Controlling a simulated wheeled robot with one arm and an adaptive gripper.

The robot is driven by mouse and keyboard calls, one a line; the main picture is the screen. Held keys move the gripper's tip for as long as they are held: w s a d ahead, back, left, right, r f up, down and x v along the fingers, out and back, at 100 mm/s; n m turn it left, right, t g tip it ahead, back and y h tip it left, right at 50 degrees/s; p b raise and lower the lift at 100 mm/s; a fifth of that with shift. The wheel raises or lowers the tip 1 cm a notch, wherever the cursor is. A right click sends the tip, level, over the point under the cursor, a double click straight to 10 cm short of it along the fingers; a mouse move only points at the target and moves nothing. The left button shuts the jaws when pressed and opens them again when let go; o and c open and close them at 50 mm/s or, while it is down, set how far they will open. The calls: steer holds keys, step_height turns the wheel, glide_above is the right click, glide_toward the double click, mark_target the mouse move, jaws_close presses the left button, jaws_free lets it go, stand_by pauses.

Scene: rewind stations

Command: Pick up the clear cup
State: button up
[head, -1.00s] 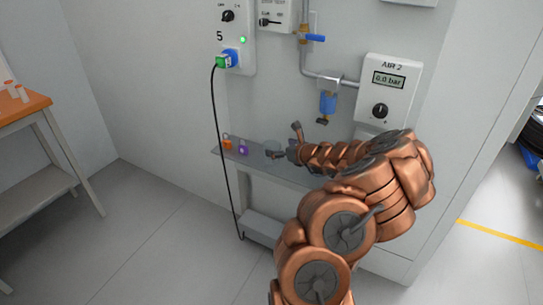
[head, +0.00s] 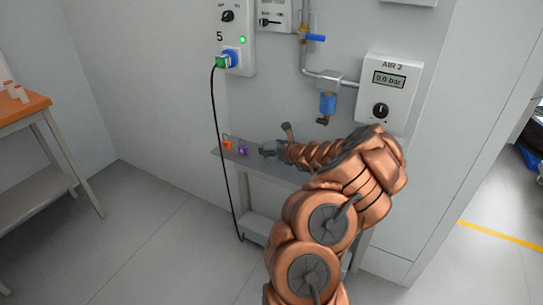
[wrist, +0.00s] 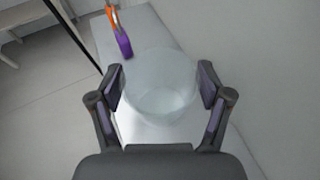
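The clear cup (wrist: 160,85) stands on the narrow grey shelf, between the fingers of my gripper (wrist: 161,86) in the wrist view. The fingers are apart on either side of it; the left pad is very near the cup's wall, and I cannot tell whether it touches. In the head view my gripper (head: 275,142) is over the shelf (head: 240,160) below the air panel. The cup is hardly discernible there, largely hidden by the gripper.
An orange padlock (head: 227,143) and a purple padlock (head: 242,149) are on the shelf left of my gripper. A black cable (head: 220,165) hangs from the green plug (head: 227,60) past the shelf's left end. The wall stands close behind.

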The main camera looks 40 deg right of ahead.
steer(key=c, duration=0.6)
